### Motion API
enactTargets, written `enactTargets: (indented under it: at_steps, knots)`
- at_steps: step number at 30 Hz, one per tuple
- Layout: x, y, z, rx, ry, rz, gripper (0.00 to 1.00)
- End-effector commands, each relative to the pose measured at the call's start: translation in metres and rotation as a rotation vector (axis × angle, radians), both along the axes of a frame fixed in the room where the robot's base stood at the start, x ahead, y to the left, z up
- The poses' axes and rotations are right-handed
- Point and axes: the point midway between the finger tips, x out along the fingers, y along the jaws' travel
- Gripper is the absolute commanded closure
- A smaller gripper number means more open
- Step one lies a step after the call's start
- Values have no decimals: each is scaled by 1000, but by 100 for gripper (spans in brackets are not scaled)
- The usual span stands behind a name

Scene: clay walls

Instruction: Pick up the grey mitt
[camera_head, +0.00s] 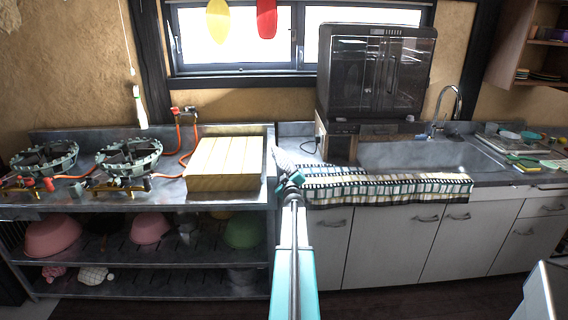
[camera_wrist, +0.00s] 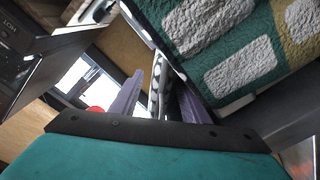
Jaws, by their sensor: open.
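My gripper (camera_head: 291,180) is at the end of my raised arm, in front of the counter near the left end of a patterned cloth. In the wrist view its two purple-grey fingers (camera_wrist: 159,98) are spread apart. A pale grey, elongated shape (camera_head: 281,157) shows just beyond it in the head view. I cannot tell whether this is the grey mitt or part of my gripper. A narrow pale strip with dark marks (camera_wrist: 156,83) shows between the fingers in the wrist view; what it is stays unclear. No grip on anything is visible.
The green, white and yellow cloth (camera_head: 390,188) hangs over the counter front; it fills the upper right of the wrist view (camera_wrist: 218,75). A yellow block (camera_head: 222,163) stands left, a dark cabinet (camera_head: 375,75) behind. A sink (camera_head: 420,155) is right. Shelves hold bowls below left.

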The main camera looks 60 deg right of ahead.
Motion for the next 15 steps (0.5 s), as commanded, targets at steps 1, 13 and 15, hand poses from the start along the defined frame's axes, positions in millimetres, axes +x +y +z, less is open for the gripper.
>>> enactTargets:
  at_steps: [1,13,15]
  knots:
    - [0,0,0,0,0,0,58]
    - [0,0,0,0,0,0,58]
    - [0,0,0,0,0,0,70]
